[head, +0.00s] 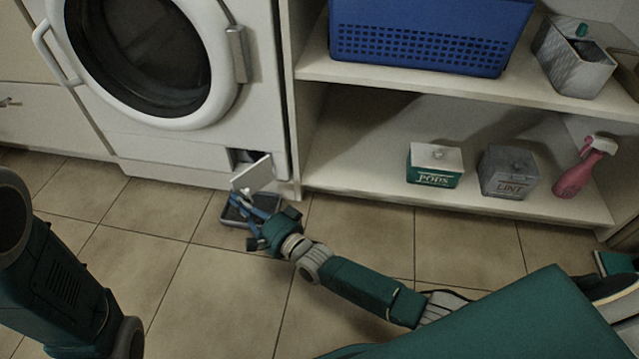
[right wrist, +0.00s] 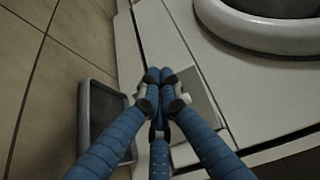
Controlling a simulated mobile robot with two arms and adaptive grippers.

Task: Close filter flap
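The filter flap (head: 252,174) is a small white plate at the lower right of the washing machine (head: 190,158). It stands open, tilted out from the dark filter opening (head: 244,156). My right gripper (head: 243,199) is just in front of and below the flap. In the right wrist view its blue fingers (right wrist: 160,74) meet at the tips, with nothing visible between them. The pale flap (right wrist: 203,98) shows right behind the fingers there; I cannot tell whether they touch it. My left gripper is out of view.
A dark shallow tray (head: 232,214) lies on the floor below the flap; it also shows in the right wrist view (right wrist: 88,112). Shelves at right hold a blue basket (head: 425,45), a pods box (head: 434,166), a lint box (head: 507,174) and a pink spray bottle (head: 577,172).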

